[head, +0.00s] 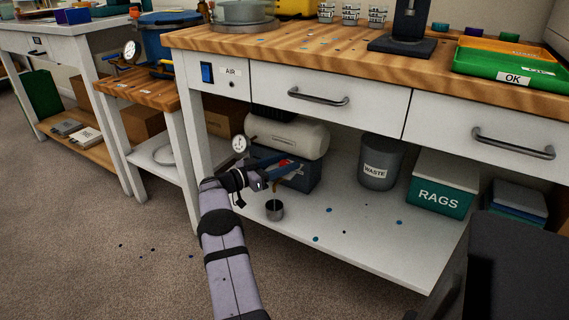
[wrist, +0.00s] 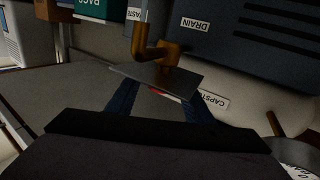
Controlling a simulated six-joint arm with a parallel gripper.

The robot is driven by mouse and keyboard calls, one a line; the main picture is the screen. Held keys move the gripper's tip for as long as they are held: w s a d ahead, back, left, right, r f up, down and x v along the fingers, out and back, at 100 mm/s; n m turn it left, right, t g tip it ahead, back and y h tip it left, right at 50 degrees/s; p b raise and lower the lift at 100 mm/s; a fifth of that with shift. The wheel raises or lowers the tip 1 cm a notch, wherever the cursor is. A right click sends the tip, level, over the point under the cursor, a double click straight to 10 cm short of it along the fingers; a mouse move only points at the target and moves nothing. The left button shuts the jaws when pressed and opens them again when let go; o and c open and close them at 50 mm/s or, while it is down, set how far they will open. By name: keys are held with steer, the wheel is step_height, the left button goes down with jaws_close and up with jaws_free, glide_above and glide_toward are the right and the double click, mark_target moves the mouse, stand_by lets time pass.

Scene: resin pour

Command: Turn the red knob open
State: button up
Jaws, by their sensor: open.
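A small patch of red, likely the red knob, shows in the head view (head: 284,162) at the front of the dark box under the bench. In the wrist view only a thin red sliver (wrist: 155,93) shows, below the edge of a flat grey plate (wrist: 150,77). The plate hides the rest. A brass elbow pipe (wrist: 141,45) stands just beyond, beside a DRAIN label (wrist: 194,24). My gripper (head: 286,168) is open, its blue fingers reaching towards the plate, one on each side of the red sliver. I cannot tell whether they touch anything.
A white tank (head: 290,135) with a gauge (head: 240,143) lies above the dark box. A small metal cup (head: 274,210) stands on the lower shelf (head: 350,235). A WASTE bin (head: 381,165) and a RAGS box (head: 442,185) stand right. The shelf front is mostly clear.

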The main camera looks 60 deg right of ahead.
mark_target(268, 168)
steer(key=p+v, duration=0.2)
steer(key=v, duration=0.4)
steer(key=shift+w+a+r+p, duration=0.1)
steer(key=shift+p, duration=0.25)
steer(key=shift+w+a, duration=0.2)
steer(key=shift+a, duration=0.3)
